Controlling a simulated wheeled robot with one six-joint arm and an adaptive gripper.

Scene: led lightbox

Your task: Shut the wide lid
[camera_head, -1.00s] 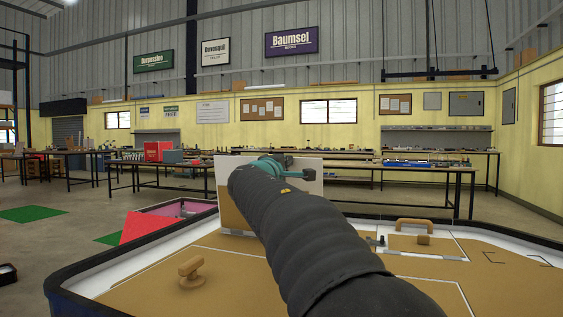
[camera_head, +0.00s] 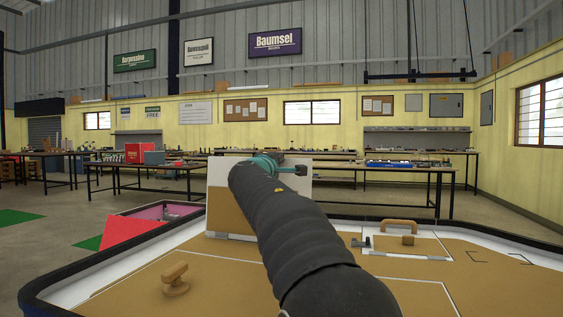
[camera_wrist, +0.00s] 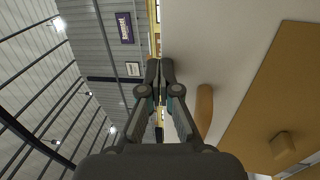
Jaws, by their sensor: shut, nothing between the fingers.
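An upright panel (camera_head: 228,212), white at the top and tan below, stands at the far side of the tan board; it looks like the wide lid, standing open. My arm covers much of its middle and right. In the wrist view the panel's white part (camera_wrist: 220,40) and tan part (camera_wrist: 285,85) fill the right side. A wooden bar (camera_wrist: 204,110) and a small wooden block (camera_wrist: 283,145) show there too. My gripper (camera_wrist: 160,75) is shut and empty, beside the white part; I cannot tell whether it touches. In the head view its end is near the panel's upper edge.
A wooden knob (camera_head: 175,279) stands on the board (camera_head: 215,268) at the front left. A smaller flat panel with a wooden handle (camera_head: 400,227) lies at the right. A dark raised rim (camera_head: 90,266) edges the board. A red sloped piece (camera_head: 133,231) is at the left.

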